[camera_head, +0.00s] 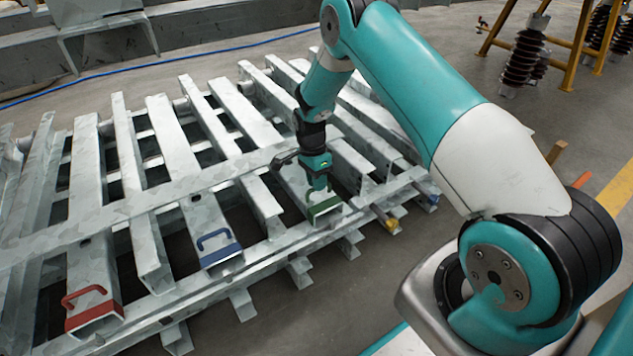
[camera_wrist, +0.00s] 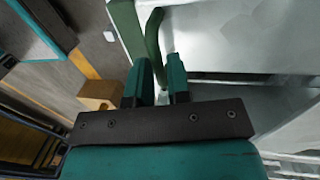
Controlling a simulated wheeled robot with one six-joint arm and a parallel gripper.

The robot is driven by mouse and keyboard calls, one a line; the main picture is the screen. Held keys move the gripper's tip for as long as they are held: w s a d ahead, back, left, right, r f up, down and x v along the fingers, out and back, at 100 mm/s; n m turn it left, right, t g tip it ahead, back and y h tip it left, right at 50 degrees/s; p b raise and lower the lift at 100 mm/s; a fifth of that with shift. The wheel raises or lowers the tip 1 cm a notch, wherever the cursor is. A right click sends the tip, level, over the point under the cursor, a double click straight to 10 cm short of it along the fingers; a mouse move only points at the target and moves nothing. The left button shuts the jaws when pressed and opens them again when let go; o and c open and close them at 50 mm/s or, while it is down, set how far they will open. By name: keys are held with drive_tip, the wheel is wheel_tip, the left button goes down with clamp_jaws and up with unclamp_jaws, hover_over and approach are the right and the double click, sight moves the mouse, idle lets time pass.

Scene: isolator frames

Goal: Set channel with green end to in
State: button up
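The channel with the green end (camera_head: 325,207) lies among the grey metal channels in the head view. Its green end faces the near side of the rack and carries a green handle. In the wrist view the curved green handle (camera_wrist: 153,40) runs down to between my fingertips. My gripper (camera_head: 318,184) points down over the green end in the head view and hides part of the handle. In the wrist view my gripper's fingers (camera_wrist: 161,75) stand close on both sides of the handle and appear shut on it.
Channels with a red end (camera_head: 93,310), a blue end (camera_head: 220,255) and a yellow end (camera_head: 388,224) lie in the same rack. Another blue end (camera_head: 426,200) is at the right. A blue cable (camera_head: 200,54) runs behind. Open floor lies in front.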

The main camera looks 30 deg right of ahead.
drive_tip(key=o, duration=0.4)
drive_tip(key=shift+w+r, duration=0.1)
drive_tip(key=shift+w, duration=0.2)
drive_tip(key=shift+c, duration=0.2)
drive_tip(key=shift+s, duration=0.1)
drive_tip(key=w+r+p, duration=0.3)
drive_tip(key=r+p, duration=0.4)
drive_tip(key=r, duration=1)
drive_tip(key=shift+w, duration=0.15)
